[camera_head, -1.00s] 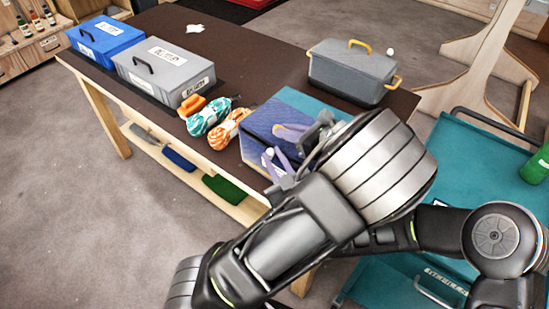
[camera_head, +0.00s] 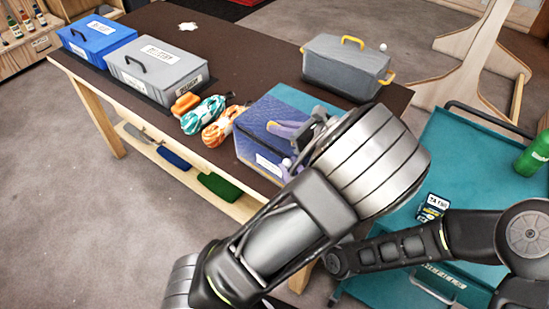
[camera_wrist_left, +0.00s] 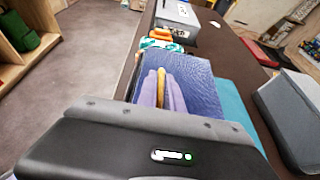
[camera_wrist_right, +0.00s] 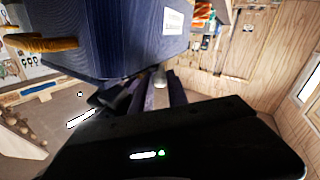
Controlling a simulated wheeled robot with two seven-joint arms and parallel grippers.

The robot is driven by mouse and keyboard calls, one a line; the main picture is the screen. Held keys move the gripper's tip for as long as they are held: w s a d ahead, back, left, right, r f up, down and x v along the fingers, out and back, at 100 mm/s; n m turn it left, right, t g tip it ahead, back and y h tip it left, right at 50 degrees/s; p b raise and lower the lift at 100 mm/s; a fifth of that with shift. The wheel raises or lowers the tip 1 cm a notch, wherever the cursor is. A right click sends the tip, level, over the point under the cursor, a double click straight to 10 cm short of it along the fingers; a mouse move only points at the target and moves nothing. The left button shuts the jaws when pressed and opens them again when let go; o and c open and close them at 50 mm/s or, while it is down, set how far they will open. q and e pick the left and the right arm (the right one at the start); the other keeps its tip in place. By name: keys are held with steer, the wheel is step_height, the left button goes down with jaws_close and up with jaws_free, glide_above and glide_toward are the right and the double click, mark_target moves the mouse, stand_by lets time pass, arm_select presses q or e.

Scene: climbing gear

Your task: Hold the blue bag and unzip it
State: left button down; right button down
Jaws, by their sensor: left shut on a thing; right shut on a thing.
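The blue bag (camera_head: 262,140), boxy with a white label, sits at the near right part of the brown table. My left gripper (camera_head: 290,129) is over its top; in the left wrist view its purple fingers (camera_wrist_left: 161,92) are shut around a yellow-orange strip that looks like the bag's handle. My right gripper is lower, at the bag's near side, mostly hidden behind my arm in the head view. In the right wrist view its fingers (camera_wrist_right: 161,92) are shut on a small pale tab, likely the zip pull, beside the bag (camera_wrist_right: 110,35). The zip line itself is not clear.
Rope coils (camera_head: 204,114) lie left of the bag. A grey case (camera_head: 347,68) with yellow handles stands behind it. Blue (camera_head: 95,38) and grey (camera_head: 155,68) boxes sit at the table's far left. A teal cart (camera_head: 480,170) with a green bottle (camera_head: 533,155) stands right.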

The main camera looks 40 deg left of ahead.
steer(key=d, duration=0.2)
steer(key=shift+d, duration=0.3)
steer(key=c, duration=1.3)
jaws_free()
arm_select(q)
steer(key=c, duration=1.4)
jaws_free()
arm_select(e)
steer(key=v, duration=0.7)
steer(key=shift+s+d, duration=0.15)
steer(key=shift+d, duration=0.05)
arm_select(q)
steer(key=shift+d, duration=0.1)
